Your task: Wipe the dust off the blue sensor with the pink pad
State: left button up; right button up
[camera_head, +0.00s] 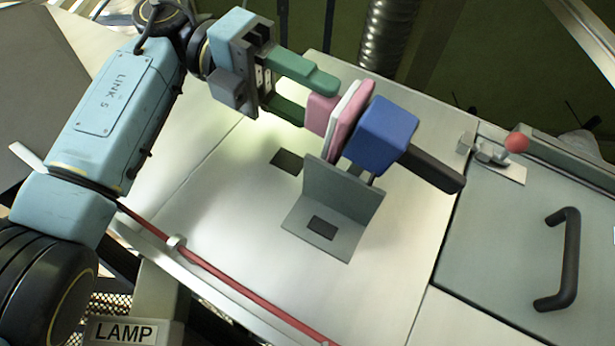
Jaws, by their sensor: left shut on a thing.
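The blue sensor (385,133) is a blue block with a dark cylinder on its right side, held above a grey L-shaped bracket (340,195). The pink pad (351,125) has a pink face, a pale layer and a pink block behind it. It stands upright against or very close to the sensor's left face; I cannot tell if they touch. My left gripper (308,97) comes in from the upper left, its green fingers shut on the pad's pink block. Any dust on the sensor's left face is hidden by the pad. My right gripper is not in view.
The pale worktop (215,215) is mostly clear, with a dark square cutout (287,161) left of the bracket. A red rod (240,288) runs along the front edge. At right are a red-knobbed lever (516,143) and a panel with a black handle (570,262).

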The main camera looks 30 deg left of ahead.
aim_at(338, 103)
pick_arm(q)
jog(key=shift+s+d+f+b, duration=0.2)
jog(key=shift+s+f, duration=0.05)
jog(key=shift+s, duration=0.2)
jog(key=shift+s+d+f+b, duration=0.2)
jog(key=shift+s+f, duration=0.05)
jog(key=shift+s, duration=0.2)
jog(key=shift+s+d+f+b, duration=0.25)
jog(key=shift+s+f+b, duration=0.35)
jog(key=shift+c, duration=1.2)
jog(key=shift+s+r+p, duration=0.1)
jog(key=shift+s+p, duration=0.15)
jog(key=shift+p, duration=0.1)
jog(key=shift+w+a+r+p, duration=0.25)
jog(key=shift+w+r+p, duration=0.4)
jog(key=shift+w+p, duration=0.3)
jog(key=shift+c, duration=0.5)
jog(key=shift+w+a, duration=0.2)
jog(key=shift+w, duration=0.1)
jog(key=shift+w+a+r+p, duration=0.25)
jog(key=shift+w+r+p, duration=0.15)
jog(key=shift+w+r, duration=0.25)
jog(key=shift+w+a, duration=0.1)
jog(key=shift+w, duration=0.2)
jog(key=shift+s, duration=0.1)
jog(key=v, duration=0.6)
